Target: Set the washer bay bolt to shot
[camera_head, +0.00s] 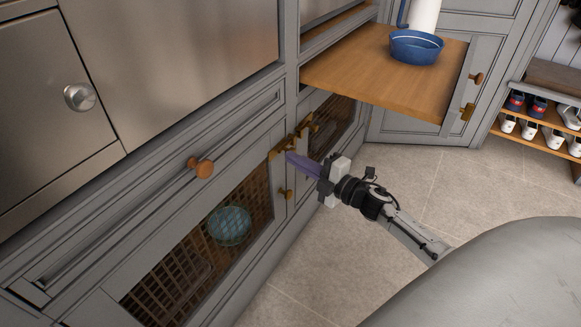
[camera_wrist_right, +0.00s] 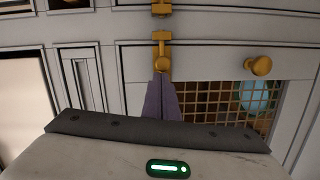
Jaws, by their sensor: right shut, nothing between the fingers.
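Brass bolt hardware (camera_head: 278,151) sits on the grey cabinet front, at the upper corner of a lattice-panel door. In the right wrist view a brass bolt (camera_wrist_right: 161,50) stands straight ahead, with a second brass piece (camera_wrist_right: 161,8) just above it and a gap between them. I cannot tell whether the bolt is shot or drawn. My right gripper (camera_head: 289,156) has long purple fingers, which are together and empty. Their tips (camera_wrist_right: 160,78) are right at the lower end of the bolt; contact is unclear. My left gripper is out of view.
More brass hardware (camera_head: 313,121) lies farther along the front. A round wooden knob (camera_head: 201,167) and a small brass knob (camera_head: 288,193) stick out nearby. The tiled floor (camera_head: 310,270) is clear.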

